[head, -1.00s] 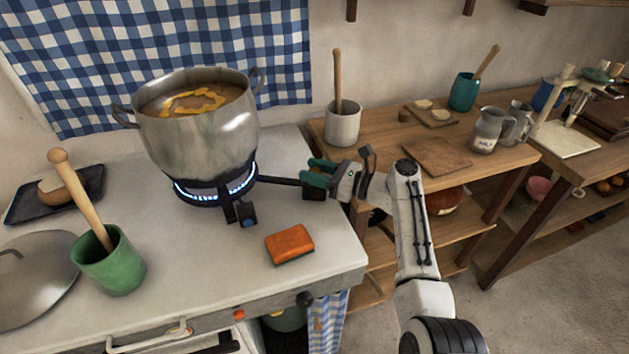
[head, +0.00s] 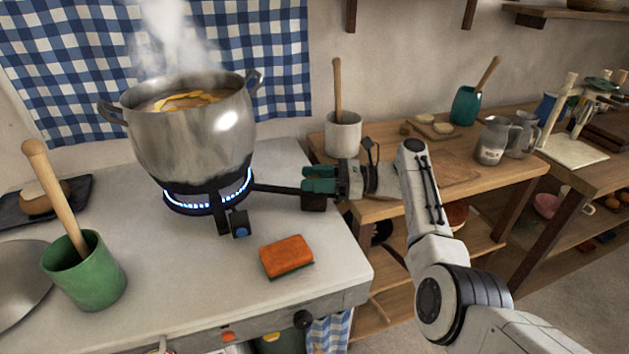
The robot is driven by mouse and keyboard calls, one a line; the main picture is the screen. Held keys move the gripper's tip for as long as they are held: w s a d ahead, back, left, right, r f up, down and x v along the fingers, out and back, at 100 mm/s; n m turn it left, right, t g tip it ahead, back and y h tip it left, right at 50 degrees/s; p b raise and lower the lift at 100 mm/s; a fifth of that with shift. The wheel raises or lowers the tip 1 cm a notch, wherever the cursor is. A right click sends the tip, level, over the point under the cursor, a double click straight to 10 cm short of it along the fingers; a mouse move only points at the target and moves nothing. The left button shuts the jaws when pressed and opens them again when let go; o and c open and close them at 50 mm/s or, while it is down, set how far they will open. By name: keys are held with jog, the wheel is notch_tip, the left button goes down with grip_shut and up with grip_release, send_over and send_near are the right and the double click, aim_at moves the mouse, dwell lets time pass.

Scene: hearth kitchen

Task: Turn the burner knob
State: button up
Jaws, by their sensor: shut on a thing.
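A large metal pot (head: 190,140) of orange-brown soup stands on a black burner (head: 222,199) lit with a ring of blue flame. A thin black pipe runs right from the burner to a dark valve block (head: 314,203) near the counter's right edge. My gripper (head: 318,184), with green fingers, reaches in from the right and is shut at the top of this block. The fingers hide the burner knob there, so its angle cannot be seen. A smaller black fitting with a blue button (head: 240,230) sits at the burner's front.
An orange sponge (head: 286,257) lies on the white counter (head: 190,290) in front of my gripper. A green cup (head: 87,275) with a wooden pestle stands front left. A grey crock (head: 343,137) is on the wooden table behind my gripper.

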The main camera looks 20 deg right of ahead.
jog(key=o, duration=0.9)
jog(key=shift+o, duration=0.2)
jog(key=v, duration=1)
jog(key=shift+d+b, duration=0.3)
jog(key=shift+d, duration=0.1)
jog(key=shift+s, duration=0.1)
